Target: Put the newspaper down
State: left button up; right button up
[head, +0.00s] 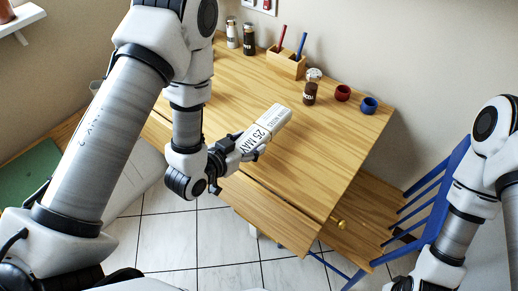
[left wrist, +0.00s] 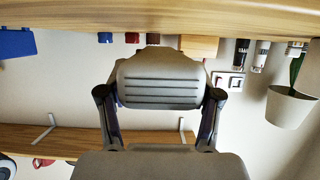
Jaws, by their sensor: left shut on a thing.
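The newspaper (head: 270,124) is a small folded white block with dark print reading "25 MAY". In the left wrist view my left gripper (left wrist: 160,85) fills the middle, and I cannot make out the newspaper there. My right arm shows at the right edge of the head view, but its gripper is out of view.
At the table's back are a wooden pen holder (head: 286,64), two shaker jars (head: 240,36), a brown-filled jar (head: 311,88), a red cup (head: 343,92) and a blue cup (head: 369,105). A blue chair (head: 432,205) stands right.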

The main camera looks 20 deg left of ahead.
pick_arm(q)
jog(key=shift+w+d+r, duration=0.15)
jog(key=shift+w+d, duration=0.85)
jog(key=shift+w, duration=0.05)
jog(key=f, duration=0.3)
jog(key=shift+w+f, duration=0.2)
jog(key=shift+f, duration=0.2)
jog(key=o, duration=1.4)
pick_arm(e)
jog(key=shift+r, duration=0.5)
pick_arm(q)
jog(key=shift+s, duration=0.1)
pick_arm(e)
jog(key=shift+s, duration=0.1)
